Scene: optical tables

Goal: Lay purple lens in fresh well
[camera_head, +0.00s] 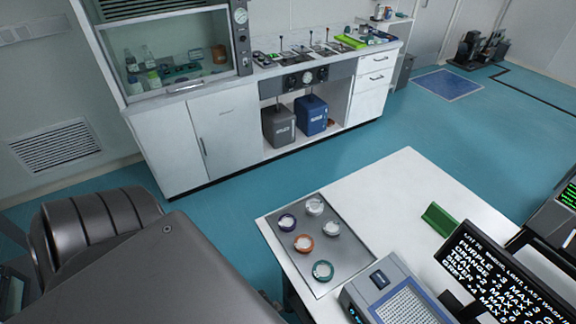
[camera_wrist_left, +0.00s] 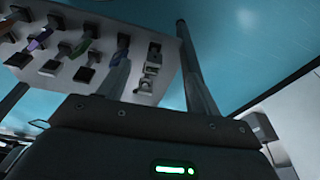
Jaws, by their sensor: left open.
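In the head view, a grey tray (camera_head: 343,262) on a white table holds several round pieces with pale middles. One has a purple-blue rim (camera_head: 287,222); the others have orange (camera_head: 304,244), teal (camera_head: 323,271) and pale or silver rims. I cannot tell which well is fresh. In the left wrist view, a pale board carries several dark mounts with coloured pieces, including a purple one (camera_wrist_left: 40,38). I cannot tell if it is the purple lens. My right gripper is not in view.
A grey device (camera_head: 378,282), a green wedge-shaped piece (camera_head: 440,219) and a black screen with white text (camera_head: 490,275) stand on the white table (camera_head: 400,190). A lab counter (camera_head: 240,110) stands behind, across open blue floor. The table's back middle is clear.

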